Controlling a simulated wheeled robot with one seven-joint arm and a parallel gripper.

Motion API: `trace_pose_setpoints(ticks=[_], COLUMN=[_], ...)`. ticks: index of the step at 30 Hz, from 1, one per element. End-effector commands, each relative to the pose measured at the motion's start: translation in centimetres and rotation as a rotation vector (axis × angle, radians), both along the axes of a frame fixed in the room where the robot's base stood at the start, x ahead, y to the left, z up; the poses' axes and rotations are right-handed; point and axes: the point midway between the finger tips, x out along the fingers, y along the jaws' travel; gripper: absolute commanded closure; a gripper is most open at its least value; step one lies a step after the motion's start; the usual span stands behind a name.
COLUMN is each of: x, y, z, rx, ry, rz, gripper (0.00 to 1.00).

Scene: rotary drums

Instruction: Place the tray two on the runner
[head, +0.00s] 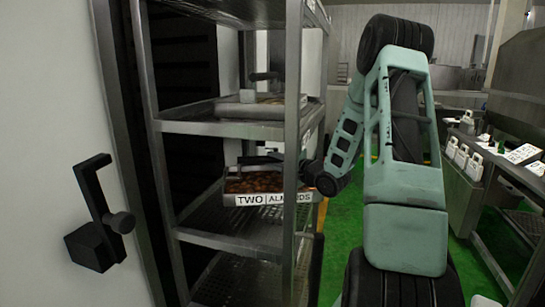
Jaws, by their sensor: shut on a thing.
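Tray two (233,185) is a shallow tray of brown almonds with a white front label reading "TWO ALMONDS". It is level, within the metal rack between two shelf levels. My gripper (262,159) is dark and reaches past the rack's front post to the tray's back edge, shut on the tray. The post hides part of the gripper and tray. A rack level (228,241) with side rails lies below the tray; I cannot tell whether the tray touches any rail. No runner is marked by name.
The rack's upper shelf (222,127) holds another tray (250,108) above tray two. A rack post (292,150) stands close to my arm. A white door (50,200) with a black handle (100,215) is at left. Counters with white containers (470,160) stand right; green floor (375,200) lies between.

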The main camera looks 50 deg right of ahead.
Motion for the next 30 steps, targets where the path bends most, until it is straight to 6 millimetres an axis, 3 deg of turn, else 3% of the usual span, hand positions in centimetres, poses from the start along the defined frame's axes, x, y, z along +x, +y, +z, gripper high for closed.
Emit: trace_pose_setpoints(ticks=[5, 15, 29, 30], x=[0.1, 0.1, 0.1, 0.0], y=[0.0, 0.0, 0.0, 0.0], z=[-0.8, -4.4, -5.0, -5.2], rx=[-0.001, -0.002, -0.003, -0.001], ry=[-0.007, -0.006, -0.007, -0.001], rz=[0.001, 0.002, 0.001, 0.001], gripper=[1.00, 1.00, 1.00, 0.70])
